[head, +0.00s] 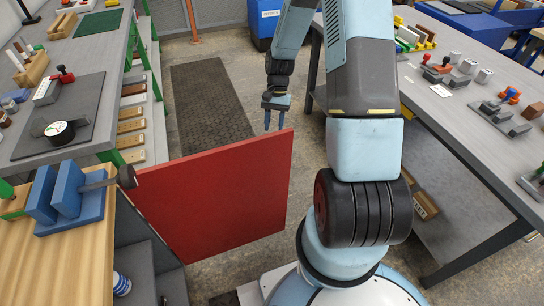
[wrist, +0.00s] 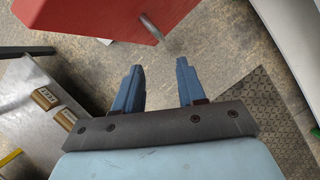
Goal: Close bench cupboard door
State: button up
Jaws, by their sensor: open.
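The red cupboard door (head: 215,195) stands wide open, swung out from the wooden-topped bench (head: 85,245) at the left. Its free edge points right into the aisle. My gripper (head: 275,122) is beyond the door's top right corner, fingers pointing down, partly close to the top edge in the picture. In the wrist view, my gripper (wrist: 160,66) has its two blue fingers apart with nothing between them. The red door also shows there at the top (wrist: 100,14), with a grey metal handle (wrist: 152,29) near its corner, just ahead of the fingertips and apart from them.
A blue vice (head: 70,205) sits on the wooden bench top. Part of the cupboard interior (head: 150,265) shows below it. A dark floor mat (head: 210,100) lies in the aisle beyond the door. A grey workbench (head: 470,130) with small parts stands at the right.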

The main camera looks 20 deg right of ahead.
jog(key=x, duration=1.3)
jog(key=shift+c, duration=0.2)
grip_shut()
